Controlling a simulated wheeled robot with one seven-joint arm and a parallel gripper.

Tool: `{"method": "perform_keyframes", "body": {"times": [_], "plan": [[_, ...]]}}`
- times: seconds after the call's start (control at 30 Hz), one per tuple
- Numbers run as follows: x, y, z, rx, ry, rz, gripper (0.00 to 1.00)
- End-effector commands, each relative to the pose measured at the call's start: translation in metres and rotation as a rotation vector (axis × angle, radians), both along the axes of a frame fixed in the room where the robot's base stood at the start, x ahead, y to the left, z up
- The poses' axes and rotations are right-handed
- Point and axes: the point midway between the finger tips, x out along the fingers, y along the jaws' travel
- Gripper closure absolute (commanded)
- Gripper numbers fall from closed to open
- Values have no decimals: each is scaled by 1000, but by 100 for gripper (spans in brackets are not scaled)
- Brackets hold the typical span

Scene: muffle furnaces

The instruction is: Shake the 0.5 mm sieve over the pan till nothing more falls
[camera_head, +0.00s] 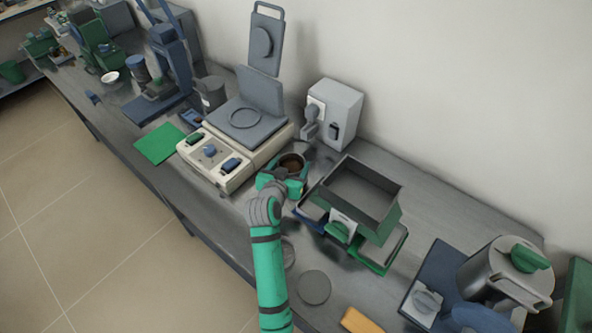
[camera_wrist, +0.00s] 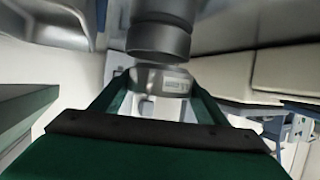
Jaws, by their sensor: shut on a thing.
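My gripper (camera_head: 284,181) is shut on a small round metal vessel (camera_head: 292,161) with brown material inside, in the middle of the bench. It looks like the sieve, but its mesh and size mark cannot be read. In the wrist view, my gripper's green fingers (camera_wrist: 158,88) stand on both sides of the labelled silver vessel (camera_wrist: 174,82). A dark grey cylinder (camera_wrist: 158,38) is close above it in that view; I cannot tell whether they touch. I cannot pick out the pan for certain; what lies directly under the vessel is hidden.
A balance-like instrument (camera_head: 229,176) stands left of my gripper, and a grey box device (camera_head: 335,112) behind it. An open green-and-grey box (camera_head: 386,225) is close on the right. A flat grey disc (camera_head: 314,288) lies in front. A steel pot (camera_head: 487,275) is far right.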

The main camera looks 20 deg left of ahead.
Motion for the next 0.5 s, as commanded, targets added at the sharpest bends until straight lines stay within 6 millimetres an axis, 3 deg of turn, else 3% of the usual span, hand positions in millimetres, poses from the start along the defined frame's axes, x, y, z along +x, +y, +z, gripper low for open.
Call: {"method": "perform_keyframes", "body": {"times": [0.07, 0.33, 0.5], "plan": [[0, 2, 0, 0, 0, -1, 68], [0, -20, 1, 2, -2, 1, 68], [0, -6, 1, 1, -2, 4, 68]]}}
